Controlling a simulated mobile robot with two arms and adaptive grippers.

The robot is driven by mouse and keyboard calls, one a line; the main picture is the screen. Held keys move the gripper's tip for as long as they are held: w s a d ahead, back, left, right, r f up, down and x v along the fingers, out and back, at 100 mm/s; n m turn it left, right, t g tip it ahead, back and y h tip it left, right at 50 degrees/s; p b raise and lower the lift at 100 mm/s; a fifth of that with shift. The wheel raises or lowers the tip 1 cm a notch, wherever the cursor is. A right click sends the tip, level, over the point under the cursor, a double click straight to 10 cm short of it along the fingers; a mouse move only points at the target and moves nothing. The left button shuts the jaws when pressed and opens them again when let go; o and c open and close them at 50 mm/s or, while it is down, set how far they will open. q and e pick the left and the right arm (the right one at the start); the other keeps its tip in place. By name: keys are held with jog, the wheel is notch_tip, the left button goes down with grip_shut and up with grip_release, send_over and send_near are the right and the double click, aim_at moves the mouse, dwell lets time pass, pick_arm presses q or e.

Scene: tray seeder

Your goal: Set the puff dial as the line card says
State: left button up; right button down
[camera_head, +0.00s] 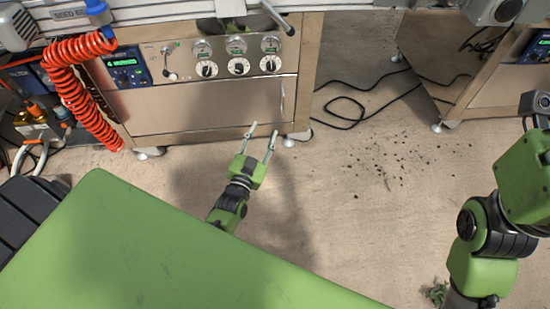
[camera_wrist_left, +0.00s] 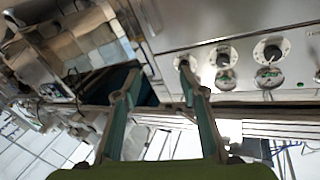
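Three black-pointer dials on white scales sit on the steel front panel: a left dial (camera_head: 207,69), a middle dial (camera_head: 239,66) and a right dial (camera_head: 270,63). Each has a round gauge above it. Their labels are too small to read, so I cannot tell which is the puff dial. No line card is readable. My left gripper (camera_head: 262,130) is open and empty, below and in front of the panel, apart from the dials. In the left wrist view the dials (camera_wrist_left: 268,52) appear upside down beyond the gripper's (camera_wrist_left: 160,78) spread fingers. My right gripper is out of frame.
A blue display unit (camera_head: 126,66) and a small lever (camera_head: 168,62) are left of the dials. A coiled orange hose (camera_head: 75,85) hangs at the cabinet's left. Black cable (camera_head: 345,110) and scattered soil lie on the floor.

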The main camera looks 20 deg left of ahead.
pick_arm(q)
jog(key=s+d+f+g+h+p, duration=0.3)
jog(key=s+d+p, duration=0.4)
jog(key=p, duration=0.2)
jog(key=shift+d+f+m+g, duration=0.25)
jog(key=shift+m+g, duration=0.05)
jog(key=shift+g, duration=0.1)
